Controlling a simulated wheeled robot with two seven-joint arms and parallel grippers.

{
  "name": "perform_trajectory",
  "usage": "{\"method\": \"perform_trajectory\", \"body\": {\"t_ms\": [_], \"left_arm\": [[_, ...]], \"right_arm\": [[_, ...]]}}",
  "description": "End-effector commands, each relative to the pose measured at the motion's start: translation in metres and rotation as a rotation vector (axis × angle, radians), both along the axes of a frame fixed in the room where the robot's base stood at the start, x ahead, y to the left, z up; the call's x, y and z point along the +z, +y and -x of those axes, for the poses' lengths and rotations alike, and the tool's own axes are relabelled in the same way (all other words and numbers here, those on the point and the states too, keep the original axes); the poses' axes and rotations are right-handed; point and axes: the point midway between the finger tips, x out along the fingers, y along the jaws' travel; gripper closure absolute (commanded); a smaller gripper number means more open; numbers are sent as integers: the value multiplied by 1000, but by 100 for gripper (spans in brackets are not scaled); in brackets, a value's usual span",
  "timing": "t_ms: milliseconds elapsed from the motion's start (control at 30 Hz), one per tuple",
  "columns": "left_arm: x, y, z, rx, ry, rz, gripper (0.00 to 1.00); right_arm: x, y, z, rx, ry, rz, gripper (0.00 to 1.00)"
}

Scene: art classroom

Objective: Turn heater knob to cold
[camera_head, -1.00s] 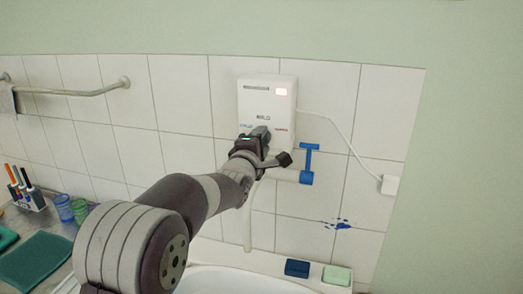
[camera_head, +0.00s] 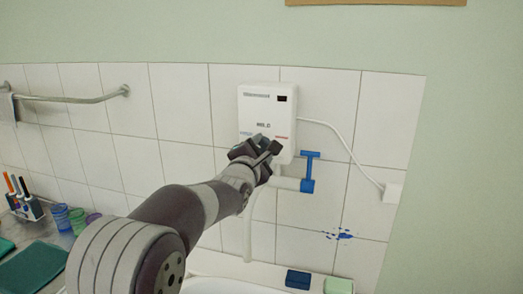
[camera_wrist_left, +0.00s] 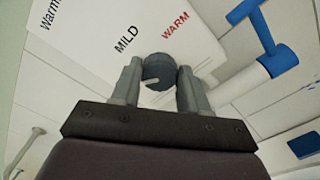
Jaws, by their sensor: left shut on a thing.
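The white heater (camera_head: 268,104) hangs on the tiled wall. MILD shows at the middle of its face, with a blue label on the left and a red one on the right. Its small display (camera_head: 282,99) is dark. My left gripper (camera_head: 264,149) is at the lower front of the heater and covers the knob in the head view. In the left wrist view, the round grey knob (camera_wrist_left: 158,70) sits between the two fingers of my left gripper (camera_wrist_left: 158,84), which is shut on it. MILD and WARM are readable there; the cold label is not visible. My right gripper is out of view.
A blue tap handle (camera_head: 308,172) and pipe are just right of my gripper. A white cord runs to a wall box (camera_head: 392,193). A sink edge, a blue block (camera_head: 298,279) and a green block (camera_head: 338,286) are below. A towel rail (camera_head: 75,96) is at left.

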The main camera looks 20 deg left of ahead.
Motion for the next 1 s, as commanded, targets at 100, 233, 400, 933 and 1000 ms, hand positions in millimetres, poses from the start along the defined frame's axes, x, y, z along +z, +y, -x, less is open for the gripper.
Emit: {"method": "perform_trajectory", "body": {"t_ms": [100,233,400,933,1000], "left_arm": [[-7,1,0,1,14,4,86],[-7,1,0,2,16,2,86],[-7,0,0,2,16,2,30],[-6,2,42,1,3,2,30],[-6,3,63,1,3,2,30]], "right_arm": [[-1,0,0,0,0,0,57],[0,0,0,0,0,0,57],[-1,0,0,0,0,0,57],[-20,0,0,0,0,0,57],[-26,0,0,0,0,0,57]]}}
